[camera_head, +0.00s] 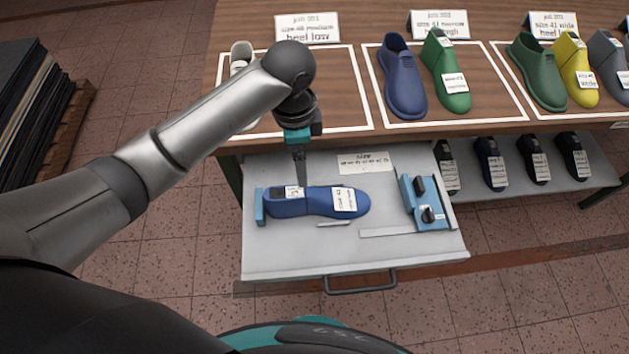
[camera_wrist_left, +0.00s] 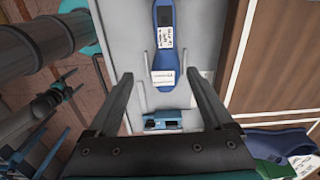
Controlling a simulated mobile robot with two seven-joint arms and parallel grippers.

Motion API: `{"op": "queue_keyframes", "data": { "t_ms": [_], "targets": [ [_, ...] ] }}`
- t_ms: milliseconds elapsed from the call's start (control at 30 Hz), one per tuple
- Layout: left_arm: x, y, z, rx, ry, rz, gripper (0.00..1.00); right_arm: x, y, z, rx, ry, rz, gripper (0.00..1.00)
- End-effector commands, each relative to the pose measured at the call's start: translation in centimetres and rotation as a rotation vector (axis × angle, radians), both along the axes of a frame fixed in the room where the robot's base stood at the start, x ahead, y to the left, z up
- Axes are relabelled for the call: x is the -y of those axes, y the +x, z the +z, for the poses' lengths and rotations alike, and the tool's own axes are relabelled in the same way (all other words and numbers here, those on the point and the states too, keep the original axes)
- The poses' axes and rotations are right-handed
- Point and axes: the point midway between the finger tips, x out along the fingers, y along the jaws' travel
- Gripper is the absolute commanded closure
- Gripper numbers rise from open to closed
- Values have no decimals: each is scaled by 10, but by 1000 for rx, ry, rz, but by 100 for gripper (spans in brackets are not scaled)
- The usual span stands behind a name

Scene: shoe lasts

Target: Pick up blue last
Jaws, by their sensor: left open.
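A blue last (camera_head: 318,201) with white labels lies on its side or sole in the open drawer (camera_head: 290,257), between a small blue end block and a blue fixture. It also shows in the left wrist view (camera_wrist_left: 164,22), beyond and between my fingers. My left gripper (camera_head: 300,180) is over the heel half of this last; its fingers (camera_wrist_left: 158,76) are apart with nothing held. Whether they touch the last is unclear. Another blue last (camera_head: 402,80) stands on the table. A small dark and teal part at the left of the wrist view looks like my right gripper (camera_wrist_left: 70,82); its jaws are unclear.
A blue fixture (camera_head: 428,205) with black knobs sits at the drawer's right. Dark lasts (camera_head: 490,163) are on a lower shelf. A pallet stack (camera_head: 35,100) is at the left.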

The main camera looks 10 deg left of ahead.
Motion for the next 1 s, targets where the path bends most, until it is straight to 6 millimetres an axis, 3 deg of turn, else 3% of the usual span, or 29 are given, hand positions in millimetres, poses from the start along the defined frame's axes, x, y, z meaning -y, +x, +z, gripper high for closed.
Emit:
{"op": "queue_keyframes", "data": {
  "t_ms": [167,500,867,1000],
  "targets": [
    [-5,1,0,-13,26,-32,15,-1,-6,-1,-8,1,2,10],
    [-5,1,-70,-13,25,-30,15,-4,-13,-16,-19,5,3,10],
    [-6,4,-101,-10,25,-30,15,-6,-11,-23,-17,7,3,10],
    [-8,7,-122,-11,25,-29,15,-6,-10,-29,-15,8,3,10]
  ]
}}
